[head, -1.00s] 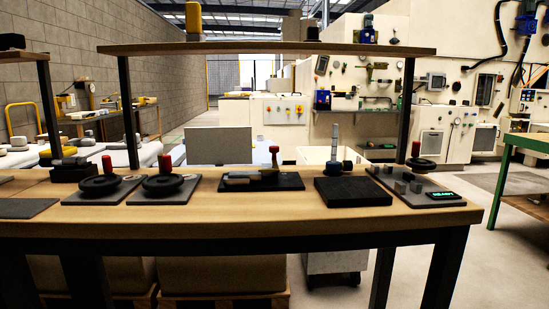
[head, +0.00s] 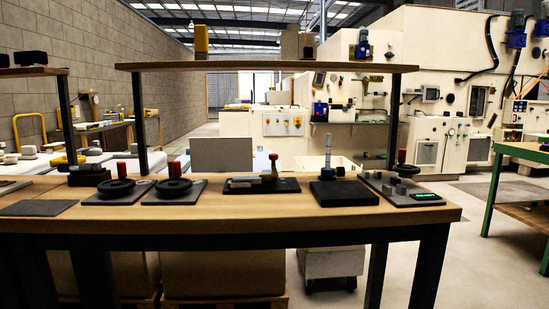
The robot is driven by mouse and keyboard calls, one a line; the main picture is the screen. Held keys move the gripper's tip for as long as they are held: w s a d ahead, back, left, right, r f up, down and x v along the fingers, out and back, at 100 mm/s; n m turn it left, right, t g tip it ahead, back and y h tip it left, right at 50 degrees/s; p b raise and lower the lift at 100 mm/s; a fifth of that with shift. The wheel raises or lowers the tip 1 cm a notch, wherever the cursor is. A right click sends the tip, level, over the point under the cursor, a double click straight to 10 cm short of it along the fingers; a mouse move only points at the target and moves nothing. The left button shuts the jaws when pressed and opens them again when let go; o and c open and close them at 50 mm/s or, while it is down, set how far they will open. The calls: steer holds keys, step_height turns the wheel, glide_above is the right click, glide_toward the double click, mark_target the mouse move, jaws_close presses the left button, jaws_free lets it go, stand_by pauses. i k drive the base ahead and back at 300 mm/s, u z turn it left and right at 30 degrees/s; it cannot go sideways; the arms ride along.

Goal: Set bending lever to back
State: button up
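No label shows which control is the bending lever. An upright grey rod (head: 328,150) with a blue round base stands on a black plate (head: 341,195), right of the bench's middle. To its left, a low grey mechanism with a red-topped upright handle (head: 274,164) sits on another black plate (head: 259,187). The rod looks nearly vertical; I cannot tell how far it leans toward or away from me. My gripper is not in view.
The wooden bench (head: 240,219) also carries two black handwheels (head: 115,187) (head: 174,187) with red knobs, and a panel with grey blocks and a green display (head: 426,196). A raised shelf (head: 270,66) on dark posts spans above. A green-framed table (head: 522,152) stands at right.

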mark_target(273, 157)
steer(key=k, duration=0.25)
steer(key=u, duration=1.05)
steer(key=i, duration=0.65)
steer(key=z, duration=0.1)
